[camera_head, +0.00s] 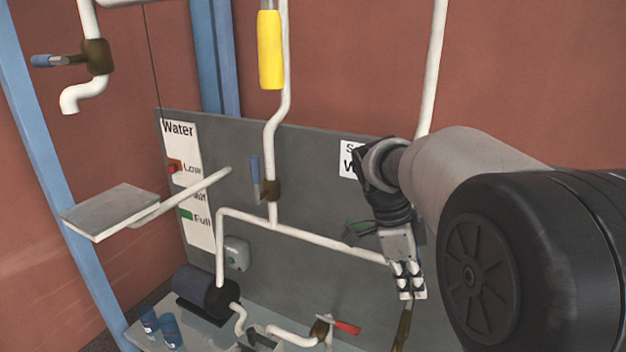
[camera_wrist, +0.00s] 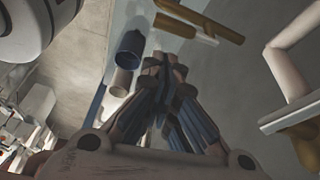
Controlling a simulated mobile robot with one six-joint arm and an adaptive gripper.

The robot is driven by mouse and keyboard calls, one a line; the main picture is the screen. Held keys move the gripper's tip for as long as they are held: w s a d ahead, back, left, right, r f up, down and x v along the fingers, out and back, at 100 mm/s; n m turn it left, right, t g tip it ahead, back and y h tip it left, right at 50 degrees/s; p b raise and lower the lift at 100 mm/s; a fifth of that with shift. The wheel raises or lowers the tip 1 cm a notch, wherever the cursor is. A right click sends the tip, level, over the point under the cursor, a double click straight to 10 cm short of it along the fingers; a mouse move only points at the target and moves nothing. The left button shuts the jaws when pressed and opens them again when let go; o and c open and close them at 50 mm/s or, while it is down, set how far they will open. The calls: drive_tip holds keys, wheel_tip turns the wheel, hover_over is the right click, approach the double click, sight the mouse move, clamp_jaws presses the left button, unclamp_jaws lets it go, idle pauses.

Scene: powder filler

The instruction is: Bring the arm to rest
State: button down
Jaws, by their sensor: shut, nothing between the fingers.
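My gripper (camera_head: 408,282) hangs pointing down at the right of the head view, in front of the grey panel (camera_head: 320,180). Its fingers are shut with nothing between them. In the wrist view my gripper (camera_wrist: 165,65) shows its fingertips together, above the machine's lower shelf. My arm reaches in from the right and hides part of the panel and a white sign (camera_head: 352,160). The gripper looks close to the white pipes, but I cannot tell whether it touches any.
A red-handled valve (camera_head: 345,327) sits below left of the gripper. A flat plate (camera_head: 110,208), a blue-handled valve (camera_head: 255,172) and a yellow handle (camera_head: 270,50) stick out farther left.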

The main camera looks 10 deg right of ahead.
drive_tip(key=s+a+f+n+t+y+b, duration=0.1)
drive_tip(key=s+a+f+n+t+b, duration=0.2)
drive_tip(key=s+n, duration=0.7)
drive_tip(key=s+a+f+n+t+y+b, duration=0.2)
drive_tip(key=s+a+f+n+t+b, duration=0.1)
drive_tip(key=s+a+f+n+b, duration=0.4)
drive_tip(key=s+f+n+b, duration=0.3)
drive_tip(key=n, duration=0.3)
drive_tip(key=shift+s+f+t, duration=0.15)
drive_tip(key=shift+f+t, duration=0.15)
drive_tip(key=shift+f, duration=0.1)
